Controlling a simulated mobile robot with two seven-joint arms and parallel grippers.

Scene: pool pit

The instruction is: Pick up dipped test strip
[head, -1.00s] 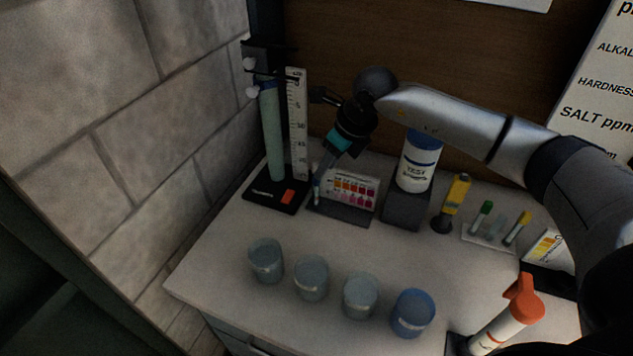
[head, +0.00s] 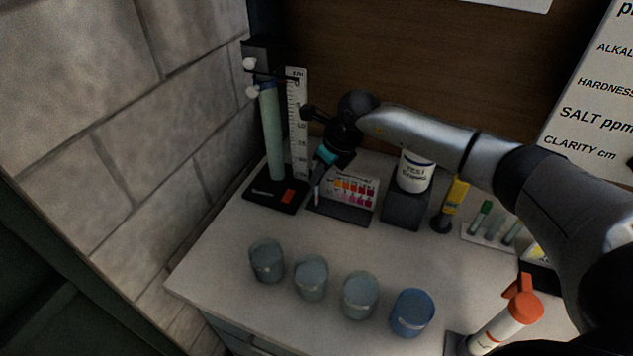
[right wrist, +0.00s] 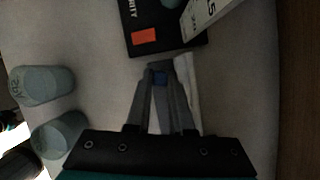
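The test strip (head: 316,196) shows as a small, pale upright piece at the left end of the color chart stand (head: 343,211). My right gripper (head: 317,180) points down at it, with its fingertips at the strip's upper part. The fingers hide part of the strip. My left gripper is not in view.
A clarity tube stand (head: 272,195) with a ruler (head: 297,120) stands just left of the gripper. A test reagent bottle (head: 414,172) stands on a dark block to the right. Several cups (head: 267,260) line the front. The counter between is clear.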

